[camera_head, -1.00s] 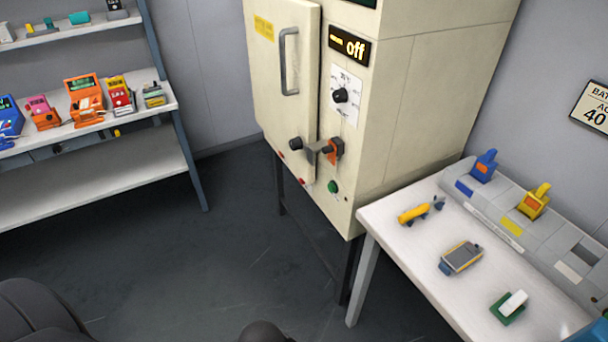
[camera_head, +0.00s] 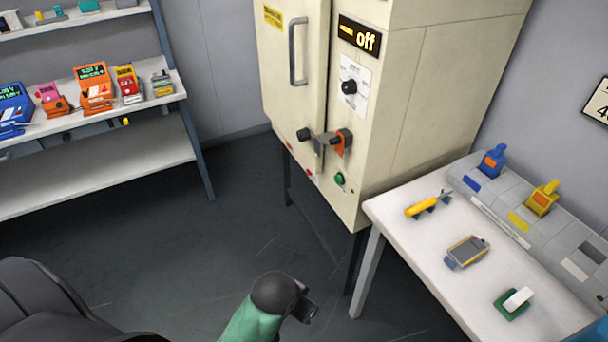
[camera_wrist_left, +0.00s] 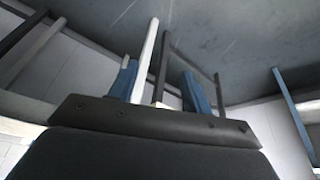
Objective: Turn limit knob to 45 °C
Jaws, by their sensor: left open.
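The limit knob (camera_head: 349,87) is a small black round knob on a white dial plate (camera_head: 356,103). It is on the front of the cream cabinet (camera_head: 402,110), below a dark display (camera_head: 359,36) reading "off". The dial's markings are too small to read, so I cannot tell its setting. My left gripper (camera_wrist_left: 160,88) shows in the left wrist view with two blue fingers apart and nothing seen between them.
The cabinet door has a grey handle (camera_head: 297,52). A latch (camera_head: 319,141) with an orange part and a green button (camera_head: 339,179) are below the knob. A white table (camera_head: 407,237) with tools stands right. Shelves (camera_head: 95,168) stand left.

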